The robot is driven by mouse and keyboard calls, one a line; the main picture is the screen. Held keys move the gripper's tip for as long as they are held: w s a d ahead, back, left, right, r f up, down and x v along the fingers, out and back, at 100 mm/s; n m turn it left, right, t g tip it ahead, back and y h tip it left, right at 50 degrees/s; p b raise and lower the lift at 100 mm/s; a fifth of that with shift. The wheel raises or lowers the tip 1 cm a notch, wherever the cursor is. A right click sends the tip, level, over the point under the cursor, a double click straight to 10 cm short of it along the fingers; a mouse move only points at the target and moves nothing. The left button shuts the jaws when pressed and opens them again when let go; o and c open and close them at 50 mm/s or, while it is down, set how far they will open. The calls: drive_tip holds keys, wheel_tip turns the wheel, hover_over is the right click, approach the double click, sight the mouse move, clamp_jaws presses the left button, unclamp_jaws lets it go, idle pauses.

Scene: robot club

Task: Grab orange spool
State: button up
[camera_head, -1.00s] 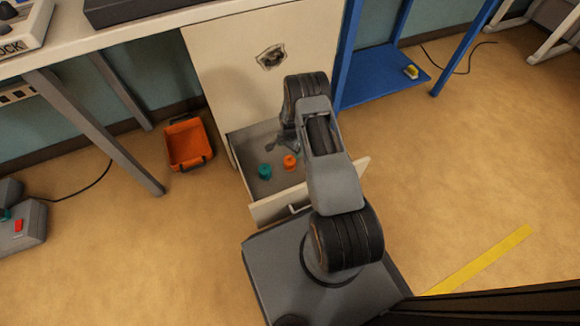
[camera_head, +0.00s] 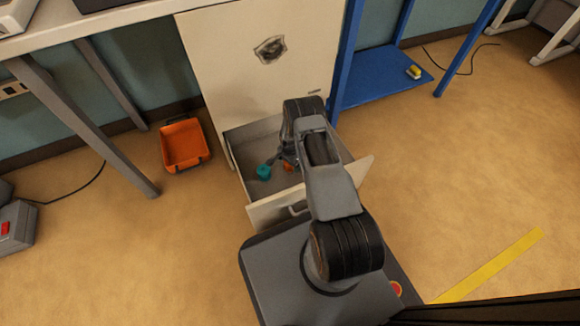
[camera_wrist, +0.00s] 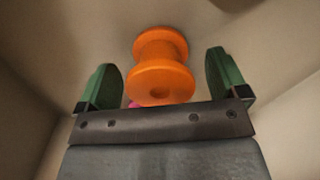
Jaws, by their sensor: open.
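The orange spool (camera_wrist: 160,68) is inside the open drawer (camera_head: 262,215). In the wrist view it lies between the two green fingers of my gripper (camera_wrist: 165,78), with a gap on each side. My gripper is open and reaches down into the drawer. In the head view only a small part of the orange spool (camera_head: 287,167) shows beside my gripper, and my arm hides the rest. A teal spool (camera_head: 264,172) stands in the drawer to the left of the orange one. A bit of something pink (camera_wrist: 134,105) shows below the orange spool in the wrist view.
The drawer walls enclose my gripper closely. An orange bin (camera_head: 185,145) stands on the floor to the left. A blue shelf (camera_head: 375,80) with a small yellow item (camera_head: 414,72) is at the right. The floor on the right is clear.

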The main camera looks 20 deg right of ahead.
drive_tip(key=shift+f, duration=0.85)
drive_tip(key=shift+r, duration=0.1)
drive_tip(key=c, duration=1)
